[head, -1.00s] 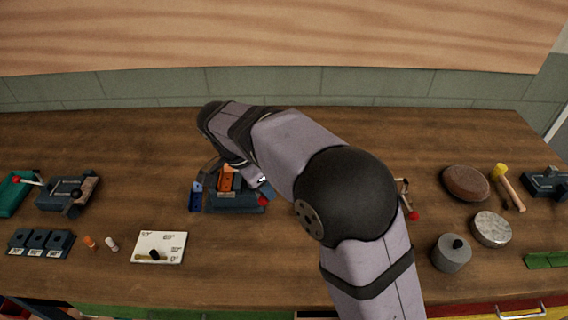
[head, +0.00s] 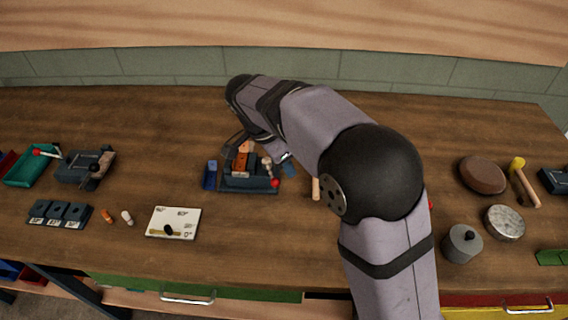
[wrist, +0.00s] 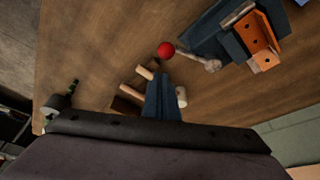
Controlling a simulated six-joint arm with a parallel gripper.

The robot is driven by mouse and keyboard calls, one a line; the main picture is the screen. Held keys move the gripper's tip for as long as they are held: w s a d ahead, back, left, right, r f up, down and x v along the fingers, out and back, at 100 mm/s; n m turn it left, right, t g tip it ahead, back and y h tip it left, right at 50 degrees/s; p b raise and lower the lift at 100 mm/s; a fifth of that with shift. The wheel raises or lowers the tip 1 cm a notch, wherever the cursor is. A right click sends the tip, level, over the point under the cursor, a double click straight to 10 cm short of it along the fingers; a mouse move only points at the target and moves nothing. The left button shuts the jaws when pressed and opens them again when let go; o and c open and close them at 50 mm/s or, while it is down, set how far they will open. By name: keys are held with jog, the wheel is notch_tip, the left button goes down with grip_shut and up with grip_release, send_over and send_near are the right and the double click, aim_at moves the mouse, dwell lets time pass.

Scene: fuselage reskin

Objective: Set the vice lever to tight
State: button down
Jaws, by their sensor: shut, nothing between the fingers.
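The vice (head: 250,185) stands mid-bench in the head view, a dark blue body with an orange bracket (head: 241,163) in it. Its lever has a red ball knob (head: 275,183) at the front right. In the wrist view the knob (wrist: 165,50) and the pale lever arm (wrist: 190,58) show clearly beside the vice and the orange bracket (wrist: 262,42). My gripper (head: 289,170) is just right of the lever; in the wrist view its blue fingers (wrist: 160,92) are shut and empty, apart from the knob. Its exact height is unclear.
Wooden-handled tools, one handle (head: 316,188) showing, lie right of the vice, partly hidden by my gripper and arm. A white card (head: 173,222) lies front left, and another dark fixture (head: 85,167) stands far left.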

jog(key=w+d+v, duration=0.1)
jog(key=v, duration=0.8)
jog(key=shift+r+b, duration=0.4)
jog(key=shift+r, duration=0.4)
jog(key=shift+s+d, duration=0.1)
jog(key=s+d+f+n+g+y+p, duration=0.1)
jog(key=s+d+f+n, duration=0.25)
jog(key=d, duration=0.25)
jog(key=s+d+f+n+g+y+p, duration=0.1)
jog(key=s+d+f+n, duration=0.2)
jog(key=d+f, duration=0.25)
jog(key=s+d+f+n, duration=0.1)
jog(key=s+d+f, duration=0.1)
jog(key=s, duration=0.2)
jog(key=s+d+f+n+y, duration=0.1)
jog(key=s+d+f+n, duration=0.1)
jog(key=s+d+f, duration=0.1)
jog(key=s+d+f+n+p, duration=0.1)
jog(key=s+d+f+n, duration=0.1)
jog(key=s, duration=0.4)
jog(key=shift+d+f, duration=0.15)
jog(key=shift+f, duration=0.05)
